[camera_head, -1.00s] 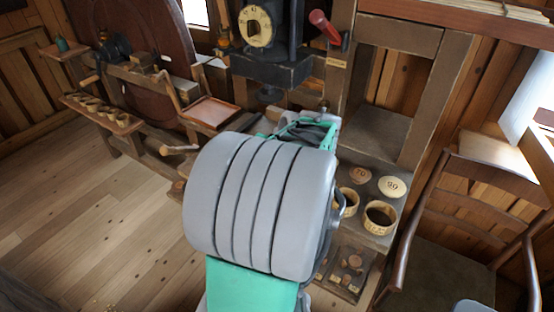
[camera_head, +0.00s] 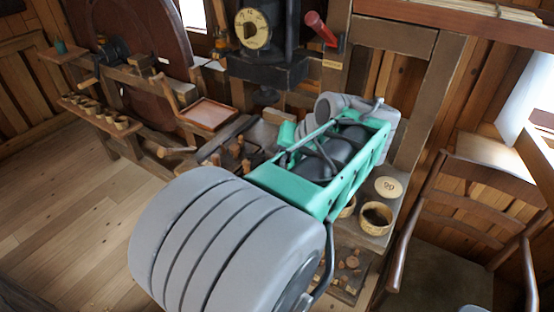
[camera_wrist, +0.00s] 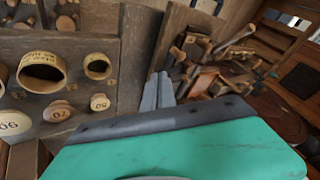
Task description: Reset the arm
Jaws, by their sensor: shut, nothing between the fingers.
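My gripper (camera_wrist: 158,92) shows at the lower middle of the wrist view, its grey fingers together and nothing between them. In the head view my arm stretches over the wooden bench, and the gripper itself is hidden beyond the arm. In the wrist view the fingers point towards a dark wooden board, apart from the round containers on the left.
A wooden chair (camera_head: 470,215) stands at the right. A reddish tray (camera_head: 208,113) and several small cups on a shelf (camera_head: 118,130) are left. The floor (camera_head: 60,200) at left is clear.

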